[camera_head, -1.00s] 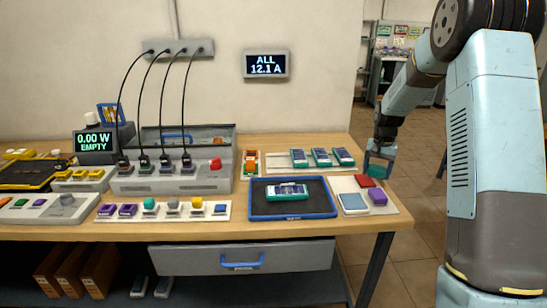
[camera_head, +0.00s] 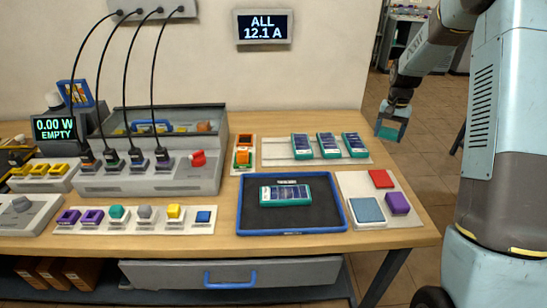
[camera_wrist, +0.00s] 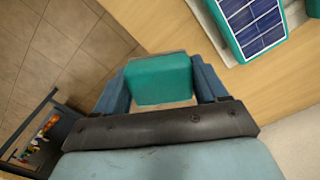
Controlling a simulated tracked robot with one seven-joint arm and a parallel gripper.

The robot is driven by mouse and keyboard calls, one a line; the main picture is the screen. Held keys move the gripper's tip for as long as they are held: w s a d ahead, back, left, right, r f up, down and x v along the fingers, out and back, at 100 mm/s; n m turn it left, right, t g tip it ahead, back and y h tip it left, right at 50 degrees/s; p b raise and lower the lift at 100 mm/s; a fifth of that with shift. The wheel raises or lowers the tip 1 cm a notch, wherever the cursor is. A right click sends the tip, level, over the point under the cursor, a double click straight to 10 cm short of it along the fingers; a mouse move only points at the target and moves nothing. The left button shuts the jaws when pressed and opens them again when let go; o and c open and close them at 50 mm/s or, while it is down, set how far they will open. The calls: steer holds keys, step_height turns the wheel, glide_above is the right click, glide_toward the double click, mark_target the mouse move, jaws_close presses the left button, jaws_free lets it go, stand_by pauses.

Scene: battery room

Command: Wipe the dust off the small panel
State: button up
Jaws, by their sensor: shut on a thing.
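My gripper (camera_head: 391,122) is shut on a teal block (camera_wrist: 160,79), which shows between the fingers in the wrist view. In the head view the gripper hangs off the table's right end, with the block (camera_head: 388,133) below it. A small panel (camera_head: 286,193) with a teal frame and dark blue cells lies on the dark, blue-rimmed tray (camera_head: 293,231), apart from the gripper. Its dust is too small to make out. Part of a teal-framed panel (camera_wrist: 252,22) shows at the wrist view's top right.
Several like panels stand on a pale strip (camera_head: 275,158) at the back. A pale board (camera_head: 376,220) at right holds a red pad (camera_head: 381,179), a purple block (camera_head: 397,203) and a blue pad (camera_head: 366,211). Cables hang at left. Floor is free right of the table.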

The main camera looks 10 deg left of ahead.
steer(key=shift+a, duration=0.45)
